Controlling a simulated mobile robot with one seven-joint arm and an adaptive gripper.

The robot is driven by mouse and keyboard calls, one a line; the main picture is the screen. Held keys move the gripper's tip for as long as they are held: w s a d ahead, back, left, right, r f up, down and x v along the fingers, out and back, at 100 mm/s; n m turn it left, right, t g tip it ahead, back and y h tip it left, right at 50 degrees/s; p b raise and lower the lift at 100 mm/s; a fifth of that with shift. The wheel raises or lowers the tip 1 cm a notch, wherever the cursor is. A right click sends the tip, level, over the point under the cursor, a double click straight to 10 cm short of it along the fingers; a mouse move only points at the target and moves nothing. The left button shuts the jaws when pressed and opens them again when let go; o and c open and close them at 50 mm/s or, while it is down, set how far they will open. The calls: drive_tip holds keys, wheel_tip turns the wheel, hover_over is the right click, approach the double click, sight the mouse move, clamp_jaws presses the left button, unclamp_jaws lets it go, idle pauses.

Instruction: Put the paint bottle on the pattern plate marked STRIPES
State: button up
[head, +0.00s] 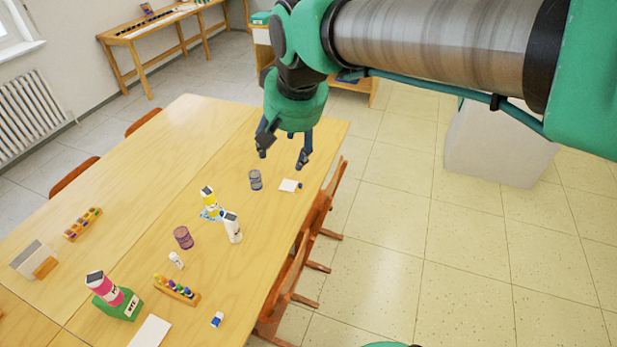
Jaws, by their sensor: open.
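My gripper (283,157) is open and empty, pointing down above the far right part of the wooden table. Several bottle-like things stand on the table. A white bottle with a dark label (233,230) stands near the middle. A yellow-and-white bottle (209,198) stands just behind it, at a small blue-and-white patterned piece (207,214). A pink bottle (109,291) with a dark top stands at the near left, by a green block with a white label (122,308). I cannot tell which is the task's paint bottle. No STRIPES marking is readable.
A grey-blue tin (255,180) and a white piece with a blue end (289,185) lie below my gripper. A purple tin (183,237), a small white bottle (176,260) and a wooden rack (177,290) stand nearer. Chairs (290,283) line the table's right edge.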

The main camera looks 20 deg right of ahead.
drive_tip(key=s+d+f, duration=0.1)
drive_tip(key=s+f, duration=0.1)
drive_tip(key=s, duration=0.6)
drive_tip(key=s+d+f+n+t, duration=0.1)
drive_tip(key=s+f, duration=0.1)
drive_tip(key=s, duration=0.7)
drive_tip(key=shift+d+f+n, duration=0.2)
drive_tip(key=shift+d+n, duration=0.05)
drive_tip(key=shift+n, duration=0.05)
wheel_tip(320, 180, down, 5)
drive_tip(key=b, duration=0.4)
drive_tip(key=shift+r+b, duration=0.15)
drive_tip(key=shift+b, duration=0.2)
